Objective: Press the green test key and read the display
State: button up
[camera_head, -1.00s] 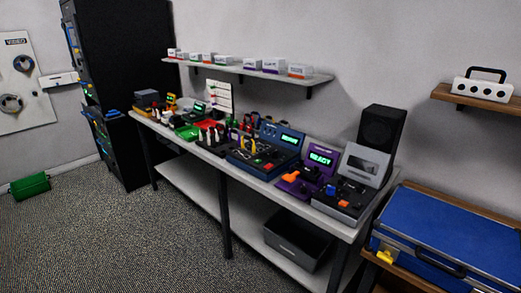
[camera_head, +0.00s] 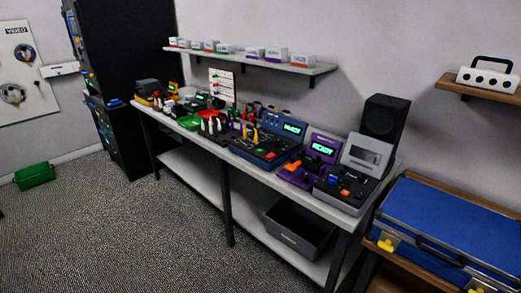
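A blue test unit (camera_head: 254,153) stands on the long bench, with a lit green display (camera_head: 293,129) on its raised back panel. The display's text is too small to read surely. To its right a purple unit (camera_head: 310,166) has a lit display (camera_head: 323,149) that appears to read READY. A grey unit (camera_head: 366,158) with dark keys stands at the bench's right end. Small coloured keys show on these units, but I cannot tell which one is the green test key. My gripper is not in view.
The bench (camera_head: 213,163) is crowded with connectors and a green tray (camera_head: 188,122). A dark bin (camera_head: 298,232) sits on its lower shelf. A blue case (camera_head: 455,217) lies at right, a green box (camera_head: 34,175) on the floor. The carpet in front is clear.

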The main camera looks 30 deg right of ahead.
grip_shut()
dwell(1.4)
